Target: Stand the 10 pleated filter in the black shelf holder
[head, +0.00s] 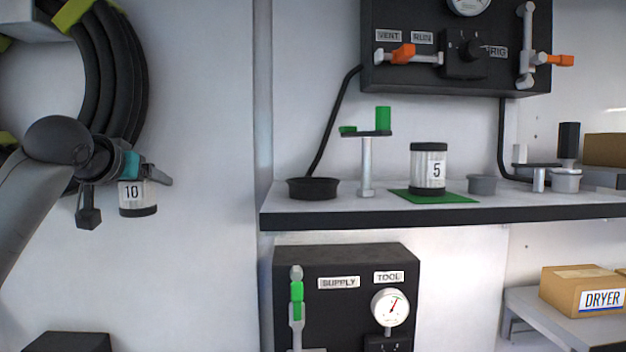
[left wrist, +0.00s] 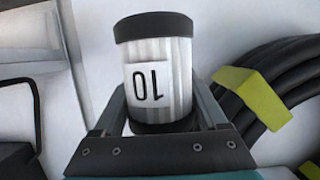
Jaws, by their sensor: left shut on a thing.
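The 10 pleated filter (head: 137,198) is a white pleated cylinder with dark end caps and a "10" label. My left gripper (head: 150,182) is shut on it and holds it in the air at the left, roughly upright. In the left wrist view the filter (left wrist: 160,75) sits between the two fingers, its label upside down. The black shelf holder (head: 313,189) is a low round black cup at the left end of the shelf (head: 400,212). It stands to the right of my gripper, and no filter shows in it. My right gripper is not in view.
A filter marked 5 (head: 428,170) stands on a green mat (head: 465,197) on the shelf. A post with a green-handled arm (head: 367,160) rises beside the black holder. A grey cup (head: 482,184) is farther right. Black hoses (head: 125,70) hang behind my left arm.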

